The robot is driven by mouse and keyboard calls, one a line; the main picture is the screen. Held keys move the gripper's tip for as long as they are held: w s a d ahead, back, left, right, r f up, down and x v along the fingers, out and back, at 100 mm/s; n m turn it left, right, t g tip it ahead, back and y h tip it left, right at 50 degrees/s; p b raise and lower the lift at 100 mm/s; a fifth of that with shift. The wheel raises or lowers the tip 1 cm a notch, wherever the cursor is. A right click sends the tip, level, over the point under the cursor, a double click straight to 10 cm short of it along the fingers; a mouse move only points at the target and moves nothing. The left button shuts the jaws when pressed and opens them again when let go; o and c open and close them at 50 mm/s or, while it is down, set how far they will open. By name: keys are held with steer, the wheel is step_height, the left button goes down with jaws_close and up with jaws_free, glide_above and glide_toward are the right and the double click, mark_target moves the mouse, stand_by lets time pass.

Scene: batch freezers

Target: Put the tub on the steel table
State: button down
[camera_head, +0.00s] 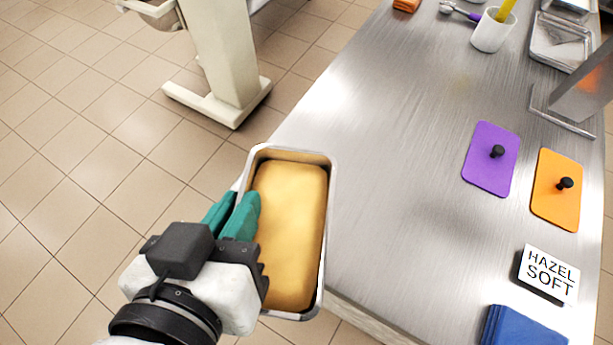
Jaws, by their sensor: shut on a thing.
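The tub (291,235) is a long steel pan filled with a smooth yellow-tan mass. My gripper (238,215), with green fingers, is shut on the tub's left side; the exact grip on the wall is partly hidden. The tub overlaps the left edge of the steel table (400,200) in the picture. I cannot tell whether its base touches the table or is held above it.
The near middle of the table is bare. To the right lie a purple lid (490,165), an orange lid (557,200), a "HAZEL SOFT" sign (549,275) and blue cloths (522,327). A white cup (491,33) and steel trays (560,42) stand farther back. A cream stand (222,60) is on the tiled floor.

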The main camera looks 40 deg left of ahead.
mark_target(262, 164)
steer(key=shift+d, duration=0.1)
steer(key=shift+w+f, duration=0.15)
steer(key=shift+f, duration=0.05)
steer(key=x, duration=0.9)
steer(key=shift+a+r, duration=0.25)
steer(key=shift+r, duration=0.1)
steer(key=shift+w+a+f, duration=0.5)
steer(key=shift+w+f, duration=0.2)
steer(key=shift+f, duration=0.85)
steer(key=shift+w+a+f, duration=0.55)
steer(key=shift+w+f, duration=0.15)
steer(key=shift+f, duration=0.8)
steer(key=shift+w+a+f, duration=0.5)
steer(key=shift+w+f, duration=0.2)
steer(key=shift+f, duration=0.85)
